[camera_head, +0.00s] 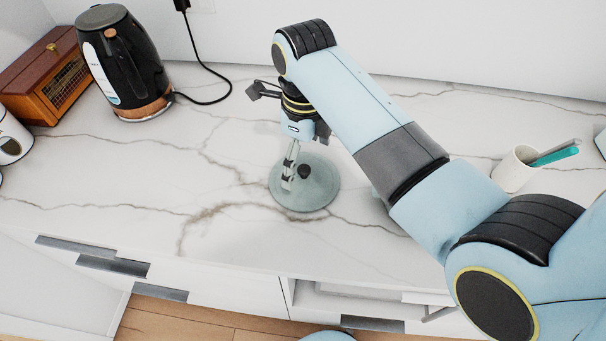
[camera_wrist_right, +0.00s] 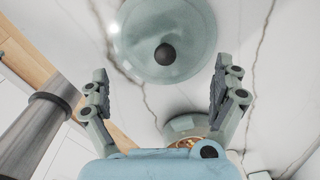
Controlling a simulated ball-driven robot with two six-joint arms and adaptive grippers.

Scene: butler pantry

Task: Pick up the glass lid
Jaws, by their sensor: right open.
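The glass lid (camera_head: 322,190) is a round, pale green see-through disc with a black knob, lying on the marble counter. In the head view my right gripper (camera_head: 289,168) is above it, pointing down, with a finger overlapping the lid's left part. In the right wrist view the lid (camera_wrist_right: 190,25) is at the top, its knob near the middle. My right gripper (camera_wrist_right: 160,78) is open there, its fingers apart on either side below the knob and holding nothing. My left gripper is not in view.
A glass container (camera_wrist_right: 180,123) with brownish contents is partly hidden by my right gripper. A white cup with utensils (camera_head: 514,170) stands right. The counter left of the lid is clear.

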